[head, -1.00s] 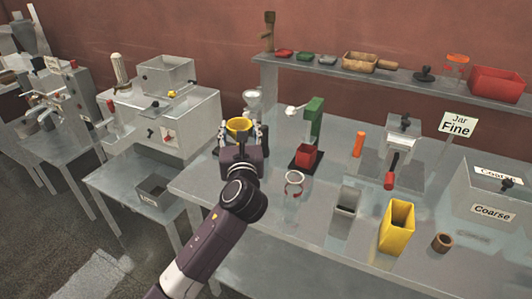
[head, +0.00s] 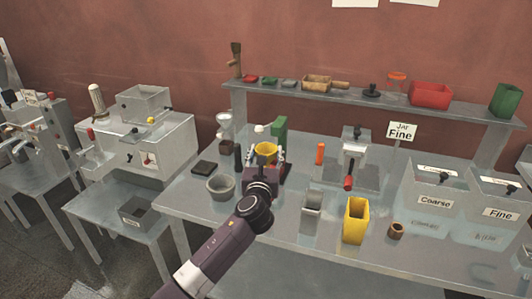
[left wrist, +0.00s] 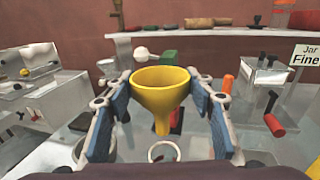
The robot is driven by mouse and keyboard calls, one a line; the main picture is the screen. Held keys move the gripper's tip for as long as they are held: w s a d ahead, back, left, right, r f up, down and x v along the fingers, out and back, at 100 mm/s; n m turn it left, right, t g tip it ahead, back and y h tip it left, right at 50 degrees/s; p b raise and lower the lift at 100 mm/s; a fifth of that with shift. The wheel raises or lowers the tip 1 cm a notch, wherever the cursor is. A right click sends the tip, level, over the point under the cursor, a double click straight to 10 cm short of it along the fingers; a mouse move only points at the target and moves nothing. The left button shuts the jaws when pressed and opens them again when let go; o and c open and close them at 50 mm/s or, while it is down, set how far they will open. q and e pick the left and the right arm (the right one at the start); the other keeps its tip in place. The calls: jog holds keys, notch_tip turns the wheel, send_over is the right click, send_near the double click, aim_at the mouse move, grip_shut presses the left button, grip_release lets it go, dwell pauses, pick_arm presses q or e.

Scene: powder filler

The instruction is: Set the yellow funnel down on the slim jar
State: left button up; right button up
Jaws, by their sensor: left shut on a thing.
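The yellow funnel (head: 266,149) is held upright above the table by my left gripper (head: 266,158), wide mouth up. In the left wrist view the funnel (left wrist: 162,88) sits between the blue pads, spout pointing down. A pale ring (left wrist: 163,151), apparently the rim of the slim jar, shows below the spout tip in that view. The rim is a little lower and apart in the picture; I cannot tell how well they line up in depth. In the head view the jar is hidden behind my left gripper and arm. My right gripper is not in view.
A green stand (head: 280,128) is just behind the funnel. A grey bowl (head: 221,188) stands left of my gripper. A grey open container (head: 312,203) and a yellow one (head: 355,222) stand to the right. An orange cylinder (head: 320,153) is farther back.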

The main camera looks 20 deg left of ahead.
pick_arm(q)
jog(key=shift+s+f+b, duration=0.15)
jog(key=shift+f+b, duration=0.2)
jog(key=shift+f, duration=0.4)
jog(key=shift+f+b, duration=0.25)
jog(key=shift+b, duration=0.05)
jog(key=shift+f+b, duration=0.45)
jog(key=shift+f, duration=0.6)
jog(key=shift+f+b, duration=1.3)
jog(key=shift+f, duration=0.2)
jog(key=shift+f+b, duration=0.5)
jog(key=shift+f, duration=0.25)
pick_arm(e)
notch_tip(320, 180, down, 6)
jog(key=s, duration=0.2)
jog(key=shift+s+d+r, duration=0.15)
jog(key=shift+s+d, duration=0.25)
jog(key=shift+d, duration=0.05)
pick_arm(q)
jog(key=shift+f+b, duration=0.3)
jog(key=shift+f, duration=0.3)
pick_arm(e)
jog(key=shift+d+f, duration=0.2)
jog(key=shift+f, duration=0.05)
